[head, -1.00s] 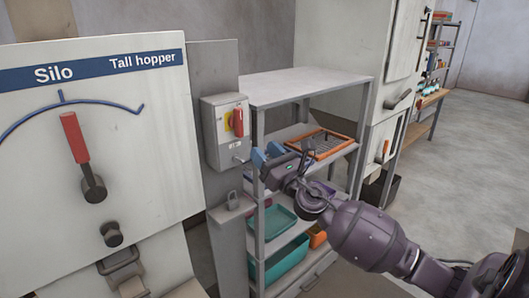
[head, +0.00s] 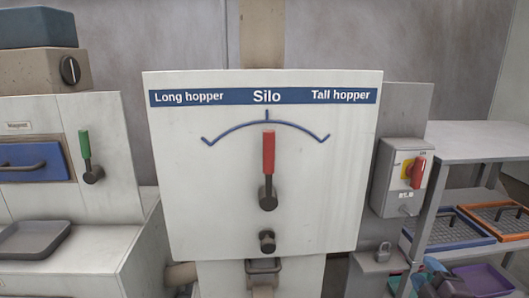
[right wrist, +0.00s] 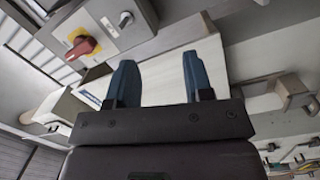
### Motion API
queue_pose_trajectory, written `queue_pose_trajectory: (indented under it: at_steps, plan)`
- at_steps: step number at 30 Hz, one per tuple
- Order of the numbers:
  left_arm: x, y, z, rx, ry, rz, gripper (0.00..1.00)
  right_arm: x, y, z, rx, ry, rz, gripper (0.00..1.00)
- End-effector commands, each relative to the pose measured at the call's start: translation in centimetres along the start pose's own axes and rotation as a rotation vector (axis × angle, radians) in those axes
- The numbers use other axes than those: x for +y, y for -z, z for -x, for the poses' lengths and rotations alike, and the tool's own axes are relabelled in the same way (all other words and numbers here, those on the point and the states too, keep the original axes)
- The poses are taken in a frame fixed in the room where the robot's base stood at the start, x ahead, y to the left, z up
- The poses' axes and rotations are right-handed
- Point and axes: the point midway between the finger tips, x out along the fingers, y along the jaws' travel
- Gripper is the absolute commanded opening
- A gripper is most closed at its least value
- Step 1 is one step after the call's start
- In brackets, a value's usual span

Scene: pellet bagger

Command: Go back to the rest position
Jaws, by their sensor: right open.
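My right gripper (head: 436,268) shows at the lower right edge of the head view, in front of the shelf unit. In the right wrist view its two blue fingers (right wrist: 161,82) stand apart with nothing between them. My left gripper is in no view. The silo panel (head: 200,190) stands in the middle of the head view, and its red-handled lever (head: 268,155) points straight up, between the Long hopper and Tall hopper marks. The grey switch box with a red handle (head: 416,172) is up and left of my right gripper in the picture, apart from it.
A metal shelf unit (head: 480,140) with trays, one orange-rimmed (head: 495,222), stands close at the right. At the left is a white machine with a green-handled lever (head: 85,145) and a grey tray (head: 35,238).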

Motion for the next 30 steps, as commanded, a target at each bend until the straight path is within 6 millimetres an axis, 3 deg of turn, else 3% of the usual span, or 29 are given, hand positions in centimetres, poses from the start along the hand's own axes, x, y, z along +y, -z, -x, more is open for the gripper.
queue_pose_trajectory:
  at_steps: [1,3,9,12,15,19,30]
  plan:
    - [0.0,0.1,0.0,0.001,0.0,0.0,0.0,-3.2,-0.1,1.7,-0.028,0.065,-0.186,0.47]
    - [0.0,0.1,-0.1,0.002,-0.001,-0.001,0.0,-7.0,0.0,3.9,-0.073,0.138,-0.421,0.47]
    - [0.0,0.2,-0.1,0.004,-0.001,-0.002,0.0,-16.5,1.1,11.6,-0.245,0.295,-0.943,0.47]
    - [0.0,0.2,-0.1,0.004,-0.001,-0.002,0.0,-19.9,1.8,15.5,-0.329,0.339,-1.073,0.47]
    - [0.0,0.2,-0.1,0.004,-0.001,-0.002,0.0,-22.1,2.1,18.6,-0.397,0.358,-1.128,0.47]
    - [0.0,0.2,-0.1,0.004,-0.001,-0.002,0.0,-23.5,2.1,21.1,-0.451,0.371,-1.153,0.47]
    - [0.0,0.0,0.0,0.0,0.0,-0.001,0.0,-23.9,1.8,22.0,-0.469,0.379,-1.15,0.47]
